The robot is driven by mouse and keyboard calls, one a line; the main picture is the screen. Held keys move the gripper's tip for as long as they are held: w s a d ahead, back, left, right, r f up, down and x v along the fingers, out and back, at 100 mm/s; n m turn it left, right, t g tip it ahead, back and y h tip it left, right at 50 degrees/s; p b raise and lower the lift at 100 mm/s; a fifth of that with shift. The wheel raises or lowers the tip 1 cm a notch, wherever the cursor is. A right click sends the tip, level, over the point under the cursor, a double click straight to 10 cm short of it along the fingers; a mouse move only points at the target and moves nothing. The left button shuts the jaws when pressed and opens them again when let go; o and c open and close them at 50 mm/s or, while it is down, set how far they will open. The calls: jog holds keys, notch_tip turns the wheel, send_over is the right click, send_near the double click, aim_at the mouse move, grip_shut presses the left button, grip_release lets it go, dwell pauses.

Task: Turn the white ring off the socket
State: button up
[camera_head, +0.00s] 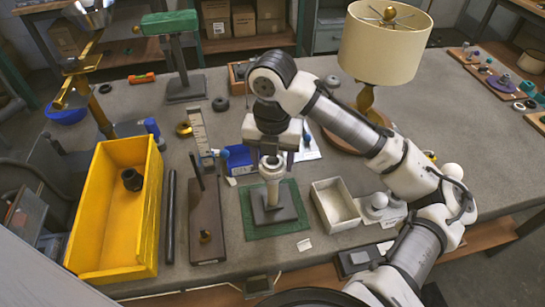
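A pale socket (273,190) stands upright on a dark block, which sits on a green mat (258,231) at the front middle of the table. The white ring (271,165) is around the top of the socket. My gripper (273,159) points straight down right above the socket. Its fingers are apart, one on each side of the ring's level, and seem not to touch it. The top of the socket is partly hidden by my gripper.
A yellow bin (105,255) holding a dark part stands at the left. A dark board (205,225) with an upright post lies beside the mat. A small white box (335,204) is at the right. A shaded lamp (386,45) stands behind my arm.

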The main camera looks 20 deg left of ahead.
jog(key=c, duration=0.5)
jog(key=n, duration=0.6)
jog(key=shift+r+n, duration=0.1)
jog(key=shift+n, duration=0.3)
jog(key=o, duration=0.5)
jog(key=shift+n, duration=0.3)
jog(key=c, duration=0.5)
jog(key=shift+r, duration=0.9)
jog(key=shift+r, duration=1.6)
